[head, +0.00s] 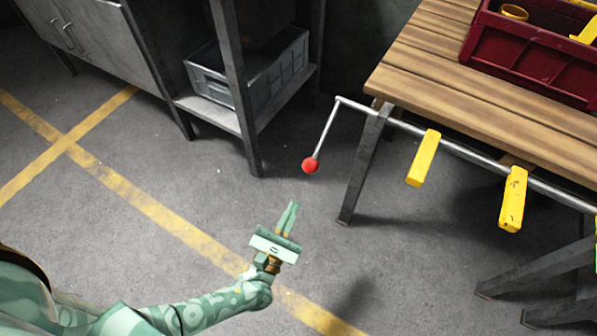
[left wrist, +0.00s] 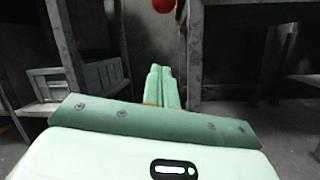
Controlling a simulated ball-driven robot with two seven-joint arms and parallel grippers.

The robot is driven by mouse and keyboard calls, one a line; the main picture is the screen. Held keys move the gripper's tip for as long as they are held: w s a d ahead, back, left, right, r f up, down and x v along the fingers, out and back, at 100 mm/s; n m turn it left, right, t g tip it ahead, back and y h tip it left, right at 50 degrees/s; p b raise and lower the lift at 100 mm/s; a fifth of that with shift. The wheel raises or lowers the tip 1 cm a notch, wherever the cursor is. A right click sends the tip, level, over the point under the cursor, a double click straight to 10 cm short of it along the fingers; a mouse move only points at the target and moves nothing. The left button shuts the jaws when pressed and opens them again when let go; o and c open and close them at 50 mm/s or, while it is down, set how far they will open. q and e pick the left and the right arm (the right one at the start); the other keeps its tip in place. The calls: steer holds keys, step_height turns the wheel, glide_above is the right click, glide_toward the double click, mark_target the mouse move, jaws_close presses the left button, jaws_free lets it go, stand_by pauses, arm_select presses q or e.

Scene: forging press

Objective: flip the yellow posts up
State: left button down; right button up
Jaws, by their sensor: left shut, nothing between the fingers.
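Two yellow posts, a left one (head: 423,158) and a right one (head: 513,199), hang down from a metal rod (head: 465,152) along the front edge of a wooden table. The rod bends at its left end into a crank arm with a red ball (head: 310,166) at its tip. The red ball also shows at the top of the left wrist view (left wrist: 164,5). My left gripper (head: 292,205) is shut and empty, below and left of the red ball, apart from it. Its closed fingers also show in the left wrist view (left wrist: 159,72). My right gripper is not in view.
The wooden table (head: 420,62) carries a dark red crate (head: 525,55) with yellow items inside. A metal shelf (head: 215,112) holding a grey bin (head: 213,78) and a cabinet (head: 110,50) stand at the back left. The floor around my left gripper is clear.

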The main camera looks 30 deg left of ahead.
arm_select(q)
steer(key=shift+a+r+n+y, duration=0.2)
steer(key=shift+n+y, duration=0.2)
steer(key=shift+n, duration=0.2)
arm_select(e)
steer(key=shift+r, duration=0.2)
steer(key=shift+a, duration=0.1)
